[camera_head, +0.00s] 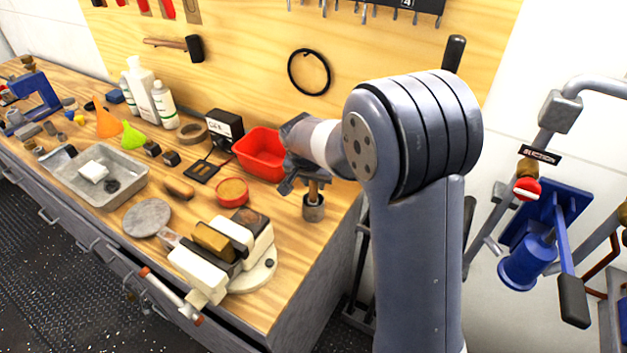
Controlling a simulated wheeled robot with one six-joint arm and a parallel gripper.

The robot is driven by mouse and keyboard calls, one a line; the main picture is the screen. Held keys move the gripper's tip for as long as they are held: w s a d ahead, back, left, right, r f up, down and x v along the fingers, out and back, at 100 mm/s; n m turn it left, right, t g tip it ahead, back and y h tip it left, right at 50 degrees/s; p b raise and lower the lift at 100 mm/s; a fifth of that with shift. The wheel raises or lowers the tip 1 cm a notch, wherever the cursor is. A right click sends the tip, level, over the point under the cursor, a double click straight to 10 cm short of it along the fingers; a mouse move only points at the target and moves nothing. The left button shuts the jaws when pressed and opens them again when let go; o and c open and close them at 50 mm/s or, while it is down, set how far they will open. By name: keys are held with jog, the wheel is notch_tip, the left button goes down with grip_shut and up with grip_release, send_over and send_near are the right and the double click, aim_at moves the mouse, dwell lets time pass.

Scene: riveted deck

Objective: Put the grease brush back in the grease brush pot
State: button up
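A brown upright stem, which looks like the grease brush (313,190), stands at the pot's mouth. Its lower end is hidden in or behind the rim, and I cannot tell how deep it sits. My gripper (305,181) is right above the pot, around or beside the top of the stem. My arm hides part of the fingers, so their grip on the stem is unclear.
A red bin (261,154) stands just left of my gripper, with a round red tin (232,192) in front. A vise-like block (219,253) fills the bench's front right. A metal tray (100,173) and bottles (147,92) stand farther left. The bench's right edge is near the pot.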

jog(key=o, duration=0.4)
jog(key=b+v, duration=0.1)
jog(key=v, duration=1)
jog(key=shift+f, duration=0.1)
jog(key=p+x, duration=0.1)
jog(key=x, duration=0.4)
jog(key=p+x, duration=0.1)
jog(key=x, duration=0.4)
jog(key=shift+w, duration=0.2)
jog(key=shift+r+p, duration=0.8)
jog(key=shift+r, duration=0.3)
jog(key=shift+f, duration=0.1)
